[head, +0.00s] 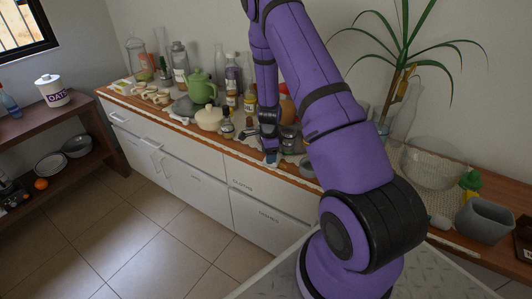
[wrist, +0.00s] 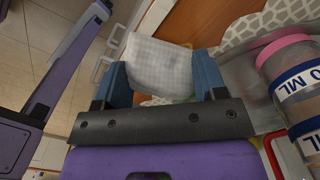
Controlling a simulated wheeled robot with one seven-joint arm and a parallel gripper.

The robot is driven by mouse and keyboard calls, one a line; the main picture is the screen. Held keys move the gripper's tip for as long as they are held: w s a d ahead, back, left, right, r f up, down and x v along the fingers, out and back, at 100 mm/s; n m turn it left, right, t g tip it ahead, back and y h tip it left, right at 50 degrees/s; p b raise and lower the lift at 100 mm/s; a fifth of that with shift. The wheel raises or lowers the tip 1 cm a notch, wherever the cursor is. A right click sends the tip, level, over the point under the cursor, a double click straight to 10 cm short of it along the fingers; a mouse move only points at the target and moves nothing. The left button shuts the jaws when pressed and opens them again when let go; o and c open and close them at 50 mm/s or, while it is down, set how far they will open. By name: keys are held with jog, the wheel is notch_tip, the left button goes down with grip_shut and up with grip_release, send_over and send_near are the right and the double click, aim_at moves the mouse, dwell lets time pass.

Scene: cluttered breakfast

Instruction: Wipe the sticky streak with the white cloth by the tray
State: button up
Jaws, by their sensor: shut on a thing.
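A white cloth (wrist: 160,68) with a fine grid weave and a faint grey smudge is between the two blue fingers of my gripper (wrist: 163,78) in the wrist view. The fingers are shut on it, and it hangs out past their tips over the front edge of the wooden counter. In the head view my gripper (head: 270,157) is low at the counter's front edge, among the crowded items. The cloth is too small to make out clearly there. I cannot make out the sticky streak in either view. A grey metallic surface (wrist: 240,73) lies right of the fingers; I cannot tell if it is the tray.
A pink-lidded jar (wrist: 285,60) stands close right of my gripper in the wrist view. On the wooden counter (head: 288,177), a cream pot (head: 209,118), green teapot (head: 201,88) and several bottles crowd the left. A glass bowl (head: 432,168) and grey container (head: 484,220) stand right.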

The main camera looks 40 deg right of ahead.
jog(key=shift+s+d+r, duration=0.1)
jog(key=shift+s+d, duration=0.65)
jog(key=shift+s, duration=0.4)
jog(key=shift+s+d+r, duration=0.1)
jog(key=shift+s+d, duration=0.7)
jog(key=shift+s, duration=0.35)
jog(key=shift+s+d, duration=0.75)
jog(key=shift+s, duration=0.5)
jog(key=shift+s+a+f, duration=0.1)
jog(key=shift+s+a, duration=0.05)
grip_shut()
jog(key=shift+a+r, duration=0.1)
jog(key=shift+r, duration=2.95)
jog(key=shift+r, duration=0.1)
jog(key=shift+a+r, duration=0.1)
jog(key=shift+r, duration=1.3)
